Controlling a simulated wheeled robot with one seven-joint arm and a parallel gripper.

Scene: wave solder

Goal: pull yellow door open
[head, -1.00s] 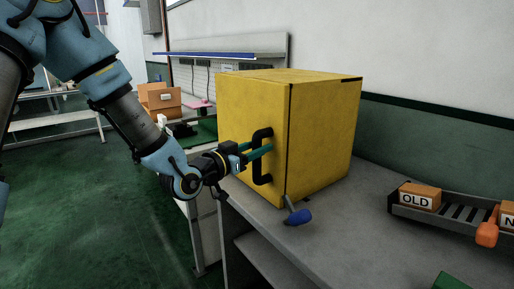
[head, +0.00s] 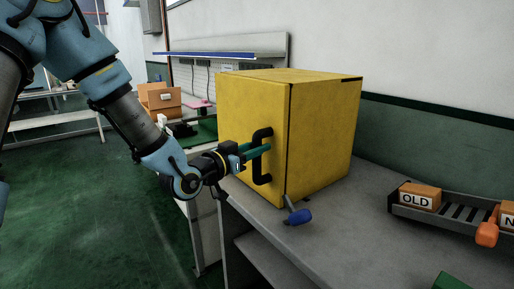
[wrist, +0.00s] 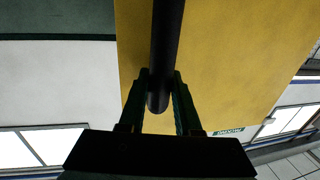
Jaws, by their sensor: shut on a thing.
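The yellow door (head: 240,118) is the front face of a yellow box (head: 322,130) on a grey bench. It looks shut, nearly flush with the box's front edge. A black bar handle (head: 263,177) stands upright near the door's right edge. My gripper (head: 262,150) reaches in from the left, with its green fingers at the handle. In the wrist view my gripper (wrist: 160,95) has one finger on each side of the dark handle bar (wrist: 166,40), shut on it. The yellow door surface (wrist: 225,60) lies behind. The inside of the box is hidden.
A blue-handled tool (head: 298,216) lies at the bench edge just below the box. Orange boxes (head: 160,97) stand behind at left. The green floor left of the bench is clear.

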